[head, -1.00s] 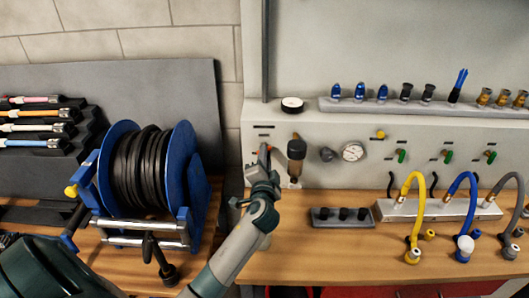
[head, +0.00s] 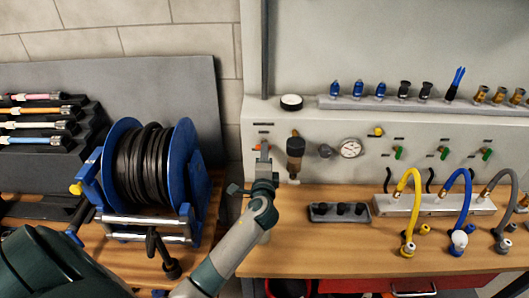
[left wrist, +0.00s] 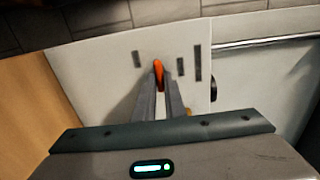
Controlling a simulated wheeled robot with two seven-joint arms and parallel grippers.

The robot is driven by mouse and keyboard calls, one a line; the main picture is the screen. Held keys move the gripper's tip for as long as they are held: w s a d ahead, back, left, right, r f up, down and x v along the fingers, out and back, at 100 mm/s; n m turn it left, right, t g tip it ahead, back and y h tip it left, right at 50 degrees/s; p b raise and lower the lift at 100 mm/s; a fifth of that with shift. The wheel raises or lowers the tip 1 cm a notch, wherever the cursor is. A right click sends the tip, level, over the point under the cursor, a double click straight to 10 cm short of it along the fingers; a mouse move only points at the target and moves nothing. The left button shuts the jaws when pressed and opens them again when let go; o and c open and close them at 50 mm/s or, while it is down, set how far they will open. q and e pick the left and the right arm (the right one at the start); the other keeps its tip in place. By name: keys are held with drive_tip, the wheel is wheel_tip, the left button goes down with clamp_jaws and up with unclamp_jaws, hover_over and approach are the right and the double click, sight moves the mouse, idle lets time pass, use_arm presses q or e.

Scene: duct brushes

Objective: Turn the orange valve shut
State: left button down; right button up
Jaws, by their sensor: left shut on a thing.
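The orange valve handle (left wrist: 158,72) sticks out from the white panel, and in the left wrist view it sits between my fingertips. It also shows as a small orange patch (head: 265,149) at the panel's left end in the head view. My left gripper (head: 263,160) is shut on the handle, with its two fingers (left wrist: 160,95) close together around it. The handle looks upright in the head view. The valve body behind the handle is hidden by my gripper. My right gripper is in neither view.
A brown filter bowl (head: 295,150) and a pressure gauge (head: 350,148) are just right of my gripper. A blue hose reel (head: 186,150) stands close on the left. Yellow (head: 414,195), blue and grey hoses rise from the bench at right. Bare bench (head: 300,250) lies in front.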

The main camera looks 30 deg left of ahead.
use_arm(q)
drive_tip(key=c, duration=1.8)
unclamp_jaws()
drive_tip(key=shift+d, duration=0.1)
drive_tip(key=b+v, duration=0.5)
drive_tip(key=v, duration=1.2)
drive_tip(key=shift+s+b, duration=0.25)
drive_tip(key=shift+b, duration=0.15)
drive_tip(key=shift+f, duration=0.1)
